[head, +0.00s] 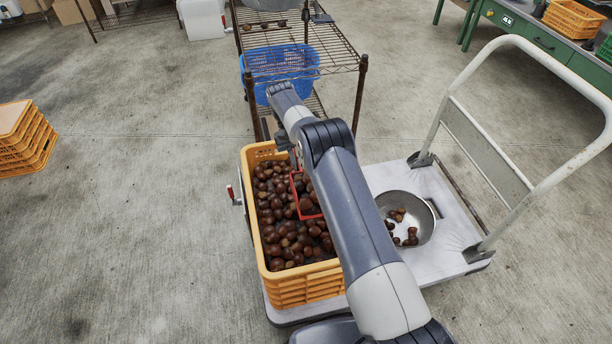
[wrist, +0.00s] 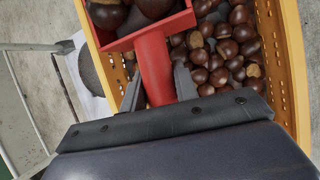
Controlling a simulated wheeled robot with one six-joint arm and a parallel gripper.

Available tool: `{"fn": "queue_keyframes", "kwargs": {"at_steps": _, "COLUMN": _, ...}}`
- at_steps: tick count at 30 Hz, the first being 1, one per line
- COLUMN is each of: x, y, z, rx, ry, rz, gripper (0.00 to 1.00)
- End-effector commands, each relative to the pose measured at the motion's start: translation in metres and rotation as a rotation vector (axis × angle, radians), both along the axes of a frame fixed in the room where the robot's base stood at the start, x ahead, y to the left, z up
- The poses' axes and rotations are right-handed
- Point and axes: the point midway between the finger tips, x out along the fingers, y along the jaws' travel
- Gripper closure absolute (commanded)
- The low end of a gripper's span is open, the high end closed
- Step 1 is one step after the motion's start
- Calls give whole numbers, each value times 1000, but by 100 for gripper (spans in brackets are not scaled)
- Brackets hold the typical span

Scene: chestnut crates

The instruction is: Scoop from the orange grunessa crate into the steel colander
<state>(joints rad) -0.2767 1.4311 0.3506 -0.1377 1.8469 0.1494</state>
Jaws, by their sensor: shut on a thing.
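The orange grunessa crate (head: 303,287) stands on the trolley, well filled with dark brown chestnuts (head: 281,233). My gripper (wrist: 158,84) is shut on the handle of a red scoop (wrist: 151,58), which also shows in the head view (head: 297,192). The scoop is over the chestnuts inside the crate outline, and several chestnuts (wrist: 111,13) lie in it. Whether its underside touches the heap, I cannot tell. The steel colander (head: 422,213) sits right of the crate on the trolley, with several chestnuts inside. My arm hides part of the crate and the gripper in the head view.
The white trolley deck (head: 452,211) has a tall grey push handle (head: 478,143) at its right. A wire rack (head: 340,52) with a blue basket (head: 280,58) stands just behind the crate. Orange crates (head: 25,150) are stacked at far left. The floor left of the trolley is clear.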

Motion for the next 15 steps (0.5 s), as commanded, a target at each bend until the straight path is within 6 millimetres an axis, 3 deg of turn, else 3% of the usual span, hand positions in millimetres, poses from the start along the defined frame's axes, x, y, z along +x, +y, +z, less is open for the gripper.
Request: {"fn": "queue_keyframes", "kwargs": {"at_steps": 15, "x": -12, "y": -2, "z": 30, "rx": 31, "ry": -161, "rz": 0, "gripper": 100}}
